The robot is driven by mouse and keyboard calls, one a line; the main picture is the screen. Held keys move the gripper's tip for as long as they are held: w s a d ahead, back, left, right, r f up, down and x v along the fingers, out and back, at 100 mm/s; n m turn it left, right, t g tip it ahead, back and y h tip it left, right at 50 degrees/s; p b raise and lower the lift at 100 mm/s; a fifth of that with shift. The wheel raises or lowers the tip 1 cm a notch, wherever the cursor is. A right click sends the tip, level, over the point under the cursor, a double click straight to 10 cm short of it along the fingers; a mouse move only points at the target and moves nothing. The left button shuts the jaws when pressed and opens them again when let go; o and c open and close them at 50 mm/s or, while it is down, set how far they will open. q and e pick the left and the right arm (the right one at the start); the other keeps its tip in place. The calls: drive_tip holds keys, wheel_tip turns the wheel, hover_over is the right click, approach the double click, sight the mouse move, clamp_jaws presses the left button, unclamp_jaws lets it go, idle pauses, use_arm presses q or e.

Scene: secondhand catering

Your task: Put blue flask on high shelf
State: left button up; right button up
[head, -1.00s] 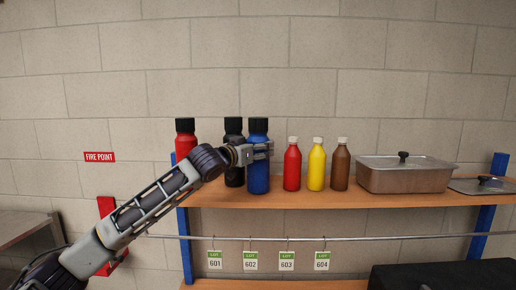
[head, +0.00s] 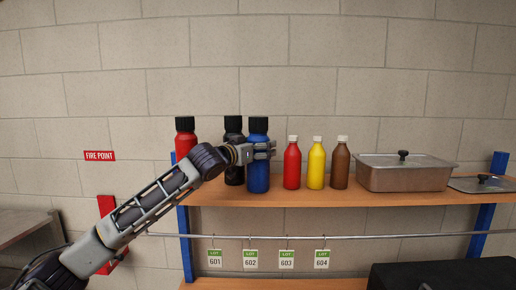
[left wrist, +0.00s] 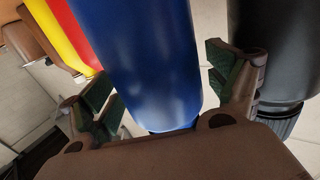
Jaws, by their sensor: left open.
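The blue flask (head: 258,172) with a black cap stands upright on the wooden shelf, right of the black flask (head: 233,176). My left gripper (head: 264,151) is at the upper part of the blue flask in the head view. In the left wrist view the blue flask (left wrist: 150,60) lies between the open fingers of my left gripper (left wrist: 160,100), with a visible gap beside the fingers. The black flask (left wrist: 275,50) is close to the outside of one finger. My right gripper is not in view.
A red flask (head: 185,138) stands left on the shelf (head: 330,199). Red (head: 292,168), yellow (head: 316,168) and brown (head: 340,168) bottles stand close on the right, then a steel pan (head: 404,176) and a lid (head: 484,186). A rail with lot tags runs below.

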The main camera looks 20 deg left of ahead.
use_arm(q)
drive_tip(key=shift+r, duration=0.15)
drive_tip(key=b+v, duration=0.4)
drive_tip(key=v, duration=0.8)
idle(0.6)
